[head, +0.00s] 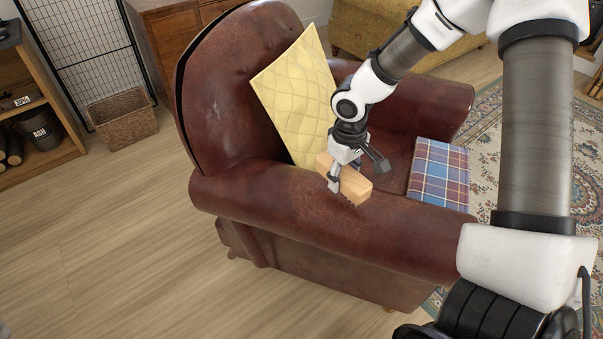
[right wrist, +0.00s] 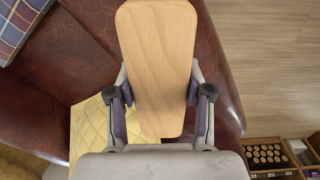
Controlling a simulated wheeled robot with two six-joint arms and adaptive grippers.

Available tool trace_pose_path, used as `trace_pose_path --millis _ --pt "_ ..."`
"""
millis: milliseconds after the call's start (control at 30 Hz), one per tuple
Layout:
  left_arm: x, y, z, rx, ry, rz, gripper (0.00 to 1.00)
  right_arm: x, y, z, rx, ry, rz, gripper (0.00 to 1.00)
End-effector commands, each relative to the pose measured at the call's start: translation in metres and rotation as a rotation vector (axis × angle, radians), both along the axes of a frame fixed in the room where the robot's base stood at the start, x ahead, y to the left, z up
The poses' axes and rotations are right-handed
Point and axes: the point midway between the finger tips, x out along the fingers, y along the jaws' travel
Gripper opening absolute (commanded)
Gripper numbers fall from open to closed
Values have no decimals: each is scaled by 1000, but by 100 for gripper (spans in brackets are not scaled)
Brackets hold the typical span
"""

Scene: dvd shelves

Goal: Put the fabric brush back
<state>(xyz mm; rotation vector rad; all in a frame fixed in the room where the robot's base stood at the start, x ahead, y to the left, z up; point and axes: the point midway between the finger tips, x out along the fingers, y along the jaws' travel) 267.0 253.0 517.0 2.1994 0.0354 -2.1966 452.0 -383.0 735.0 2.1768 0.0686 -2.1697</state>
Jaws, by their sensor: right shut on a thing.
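The fabric brush (head: 354,188) is a pale wooden block. My right gripper (head: 346,175) is shut on it over the near arm of the brown leather armchair (head: 290,215). I cannot tell whether the brush touches the leather. In the right wrist view the brush (right wrist: 158,55) shows its flat wooden back, with the fingers of my right gripper (right wrist: 161,103) on its two long sides. Its other side is hidden there. My left gripper is not in view.
A yellow quilted cushion (head: 295,95) leans on the chair's backrest. A plaid cloth (head: 439,176) lies over the chair's front. A wicker basket (head: 122,119) and a wooden shelf (head: 45,98) holding dark containers stand at the left. The wooden floor (head: 110,235) is clear at lower left.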

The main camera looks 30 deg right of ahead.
Motion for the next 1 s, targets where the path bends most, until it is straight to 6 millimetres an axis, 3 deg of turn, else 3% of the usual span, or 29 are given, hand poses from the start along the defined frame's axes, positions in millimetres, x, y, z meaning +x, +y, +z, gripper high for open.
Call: trace_pose_path --millis 200,333,433,633,967,1000 --pt "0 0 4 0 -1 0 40 64 29 -8 -7 0 2 13" --pt "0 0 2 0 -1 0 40 90 41 -10 -3 -1 1 13" --pt "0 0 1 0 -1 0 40 96 45 -15 1 1 0 13" --pt "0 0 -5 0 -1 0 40 95 45 -46 2 1 -1 13" --pt "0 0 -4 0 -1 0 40 95 45 -48 2 1 -1 13" --pt "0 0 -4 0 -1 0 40 95 45 -48 2 1 -1 61"
